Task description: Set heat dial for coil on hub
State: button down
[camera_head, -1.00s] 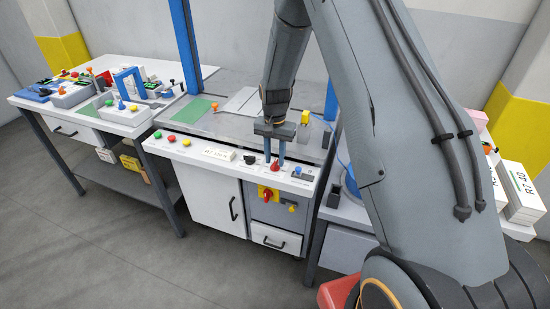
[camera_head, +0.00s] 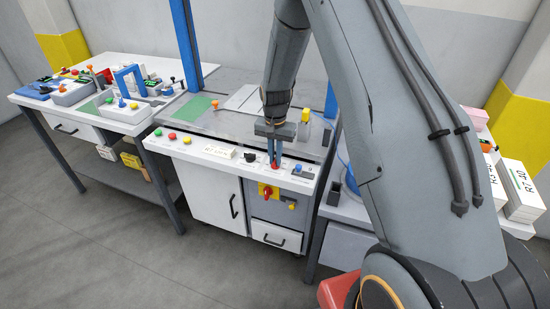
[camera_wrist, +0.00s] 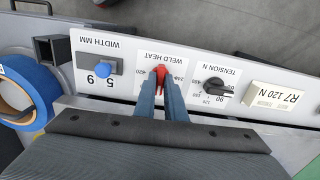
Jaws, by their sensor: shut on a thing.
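The weld heat dial is a red knob (camera_wrist: 160,74) on the white front panel (camera_wrist: 122,78), under the label WELD HEAT, upside down in the wrist view. A number scale surrounds it and is partly hidden by my fingers. My gripper (camera_wrist: 160,90) is shut on the red knob, one blue finger on each side. In the head view my gripper (camera_head: 273,155) points down at the panel, and the red knob (camera_head: 274,167) just shows at the fingertips.
The black tension dial (camera_wrist: 214,87) and a R7 120 N block (camera_wrist: 278,98) lie on one side of the knob, the blue width dial (camera_wrist: 106,67) on the other. A blue tape roll (camera_wrist: 42,88) is at the left. A red-and-yellow switch (camera_head: 267,191) is below the panel.

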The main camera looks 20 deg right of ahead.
jog(key=n+b, duration=0.1)
jog(key=n, duration=0.3)
jog(key=shift+n+b, duration=0.8)
jog(key=shift+n, duration=1.4)
jog(key=c, duration=1.8)
grip_release()
jog(key=shift+r+b, duration=1.1)
jog(key=shift+r, duration=2.85)
jog(key=shift+s, duration=0.1)
